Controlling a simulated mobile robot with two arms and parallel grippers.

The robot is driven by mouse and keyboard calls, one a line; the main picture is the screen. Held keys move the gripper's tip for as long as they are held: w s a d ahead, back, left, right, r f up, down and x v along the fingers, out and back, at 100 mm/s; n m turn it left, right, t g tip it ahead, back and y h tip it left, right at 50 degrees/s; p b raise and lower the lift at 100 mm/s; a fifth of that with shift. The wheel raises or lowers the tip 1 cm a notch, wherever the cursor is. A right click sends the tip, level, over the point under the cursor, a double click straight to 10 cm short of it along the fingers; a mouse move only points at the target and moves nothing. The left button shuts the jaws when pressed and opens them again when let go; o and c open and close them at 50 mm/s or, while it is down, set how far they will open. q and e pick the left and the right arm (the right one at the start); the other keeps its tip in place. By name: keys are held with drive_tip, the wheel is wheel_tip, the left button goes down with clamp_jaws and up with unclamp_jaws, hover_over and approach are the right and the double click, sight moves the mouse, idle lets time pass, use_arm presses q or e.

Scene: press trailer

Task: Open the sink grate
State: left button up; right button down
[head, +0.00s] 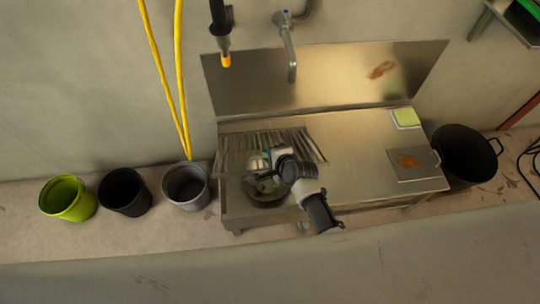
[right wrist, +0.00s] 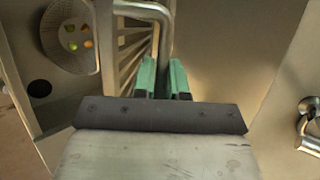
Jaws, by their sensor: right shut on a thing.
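The sink grate (head: 306,142), a row of dark metal bars, lies over the back part of the sink at the left of the steel counter. I cannot tell how far it is tilted. My right gripper (head: 258,161) is over the sink at the grate's front edge. In the right wrist view, its green fingers (right wrist: 165,78) are shut on the grate's bent round metal tube (right wrist: 146,10); the bars (right wrist: 131,50) show left of it. The fingers hide the gripped part. My left gripper is not in view.
A strainer (right wrist: 68,30) with small coloured bits is beside the grate. A grey bucket (head: 186,187), black bucket (head: 124,192) and green bucket (head: 67,199) stand left. The faucet (head: 289,52) is behind the sink. The counter (head: 350,160) is mostly clear, with a sponge (head: 405,118) at its right.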

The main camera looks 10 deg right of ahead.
drive_tip(key=shift+w+r, duration=0.1)
drive_tip(key=c, duration=1.2)
unclamp_jaws()
drive_tip(key=shift+r, duration=0.1)
drive_tip(key=p+v, duration=0.1)
drive_tip(key=v, duration=0.1)
drive_tip(key=shift+s+d+r, duration=0.1)
drive_tip(key=shift+s+d, duration=0.1)
drive_tip(key=shift+s, duration=0.05)
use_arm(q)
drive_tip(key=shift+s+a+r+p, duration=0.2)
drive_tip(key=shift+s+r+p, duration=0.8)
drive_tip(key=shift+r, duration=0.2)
use_arm(e)
drive_tip(key=v, duration=0.8)
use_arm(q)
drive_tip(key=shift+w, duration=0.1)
